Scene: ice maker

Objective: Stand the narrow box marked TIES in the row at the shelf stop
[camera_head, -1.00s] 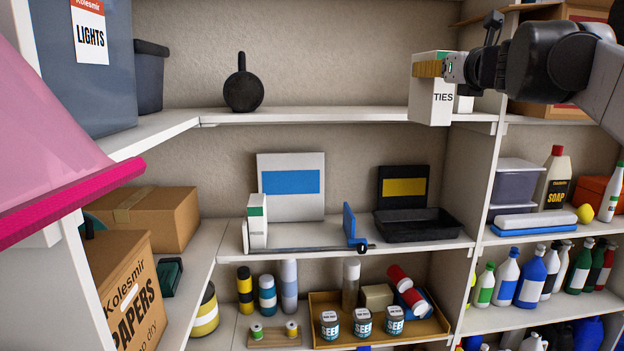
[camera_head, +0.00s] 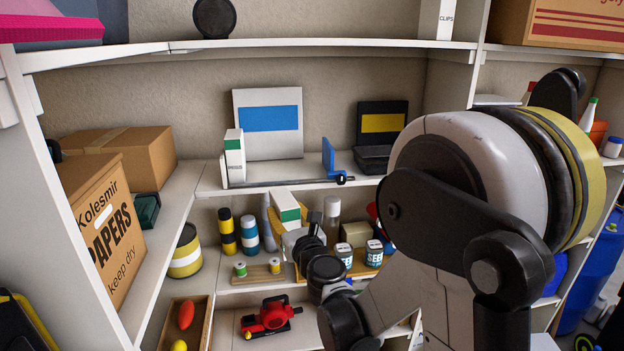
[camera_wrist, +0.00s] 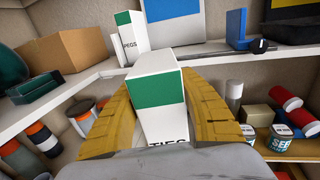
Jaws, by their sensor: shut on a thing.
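The narrow white TIES box with a green top band (camera_wrist: 155,95) is held upright between the yellow fingers of my gripper (camera_wrist: 160,105). In the head view the box (camera_head: 285,207) and my gripper (camera_head: 290,225) are in front of the lower shelf, just below the middle shelf's edge. On the middle shelf stands a narrow white and green box marked PEGS (camera_wrist: 127,38), which also shows in the head view (camera_head: 234,158). A blue stop (camera_head: 328,157) stands upright on a rail (camera_head: 285,182) to its right. The shelf between them is bare at the front.
A white board with a blue panel (camera_head: 268,125) leans behind the row. A black tray (camera_head: 373,160) sits right of the stop. Paint jars and SEED tins (camera_head: 374,252) crowd the lower shelf. A CLIPS box (camera_head: 437,18) stands on the top shelf.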

